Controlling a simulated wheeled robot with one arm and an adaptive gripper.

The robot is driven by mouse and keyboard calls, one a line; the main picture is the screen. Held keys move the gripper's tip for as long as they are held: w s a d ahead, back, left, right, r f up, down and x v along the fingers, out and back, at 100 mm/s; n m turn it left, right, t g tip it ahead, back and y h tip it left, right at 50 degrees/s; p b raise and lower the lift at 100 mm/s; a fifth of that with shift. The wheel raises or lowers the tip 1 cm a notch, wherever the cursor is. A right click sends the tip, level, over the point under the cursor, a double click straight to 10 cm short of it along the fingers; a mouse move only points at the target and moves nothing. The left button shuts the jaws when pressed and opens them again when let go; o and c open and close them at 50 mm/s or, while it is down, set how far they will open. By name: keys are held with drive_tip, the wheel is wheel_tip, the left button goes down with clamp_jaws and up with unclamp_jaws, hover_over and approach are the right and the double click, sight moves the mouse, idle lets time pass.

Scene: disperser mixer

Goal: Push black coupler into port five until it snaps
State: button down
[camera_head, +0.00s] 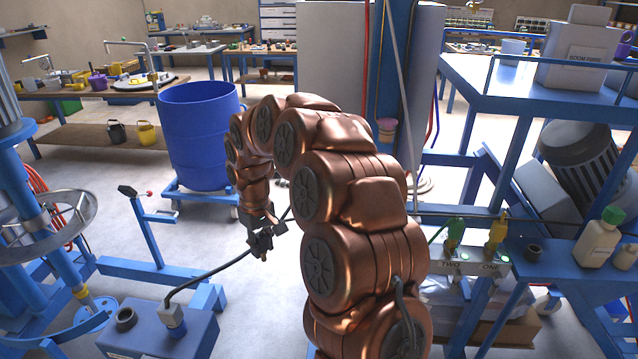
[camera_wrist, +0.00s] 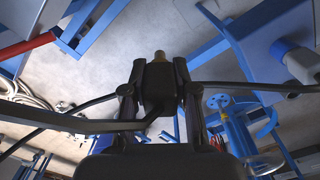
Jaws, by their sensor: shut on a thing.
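My gripper (camera_head: 262,243) hangs in mid-air near the picture's middle in the head view. In the wrist view my gripper (camera_wrist: 159,78) is shut on the black coupler (camera_wrist: 159,92), its fingers on either side. The coupler's brass-coloured tip (camera_wrist: 160,57) points away from the wrist, with open floor beyond it. In the head view the coupler is too small and dark to separate from the fingers. A black cable (camera_head: 222,266) runs from the gripper area to a grey plug on a blue box (camera_head: 165,338). I see no port marked five.
A panel (camera_head: 470,268) at right reads TWO and ONE, with green (camera_head: 455,232) and yellow (camera_head: 497,233) couplers above it. A blue barrel (camera_head: 200,135) stands behind the gripper. A blue stand (camera_head: 150,225) is at left. Grey floor is open between them.

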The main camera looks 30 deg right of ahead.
drive_tip(key=s+d+r+n, duration=0.3)
drive_tip(key=d+r, duration=0.4)
drive_tip(key=s+d+r+n, duration=0.4)
drive_tip(key=d+r, duration=0.3)
drive_tip(key=r, duration=0.1)
drive_tip(key=shift+d+n, duration=0.3)
drive_tip(key=shift+d, duration=0.1)
drive_tip(key=shift+f+b, duration=1.55)
drive_tip(key=shift+f, duration=1.25)
drive_tip(key=shift+f+b, duration=1.15)
drive_tip(key=shift+f, duration=0.9)
drive_tip(key=c, duration=0.8)
unclamp_jaws()
